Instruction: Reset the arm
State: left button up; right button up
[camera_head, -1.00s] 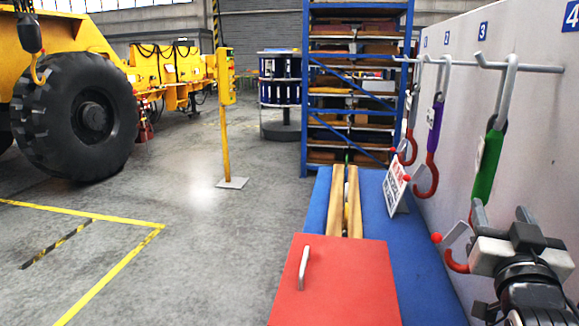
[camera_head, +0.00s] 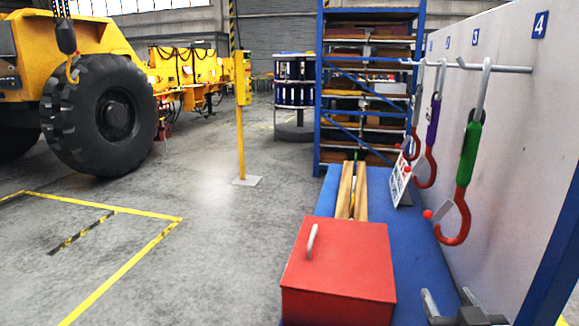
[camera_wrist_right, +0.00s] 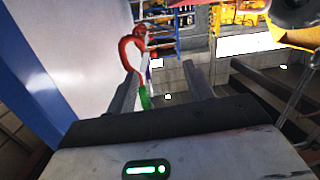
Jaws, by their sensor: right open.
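My right gripper (camera_head: 450,306) is at the bottom right of the head view, low over the blue bench top and below the hanging hooks. Its two fingers are apart with nothing between them. The fingers also show in the right wrist view (camera_wrist_right: 160,88), spread apart. A red hook with a green sleeve (camera_head: 467,175) hangs from a wall peg above the gripper, clear of it. The same red hook shows beyond the fingers in the wrist view (camera_wrist_right: 131,50). My left gripper is not in view.
A red box with a handle (camera_head: 340,275) and wooden bars (camera_head: 345,190) are on the blue bench (camera_head: 410,245). A sign (camera_head: 398,180) stands beside the hooks. Purple-sleeved (camera_head: 432,125) and other hooks hang farther back. Open floor (camera_head: 200,240) lies to the left.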

jog(key=s+a+f+n+g+y, duration=0.1)
jog(key=s+a+f, duration=0.3)
jog(key=f, duration=0.4)
jog(key=s+a+f+n+g+y, duration=0.1)
jog(key=s+a+f+g+y, duration=0.1)
jog(key=s+f, duration=0.5)
jog(key=s+a+f+n+g+y, duration=0.1)
jog(key=s+a+f+g+y, duration=0.1)
jog(key=s+a+f, duration=0.3)
notch_tip(320, 180, down, 4)
jog(key=shift+s+a+r+g+y, duration=0.2)
jog(key=shift+s+a+g+y, duration=0.1)
jog(key=shift+a+g, duration=0.6)
jog(key=shift+w, duration=0.15)
dwell(0.7)
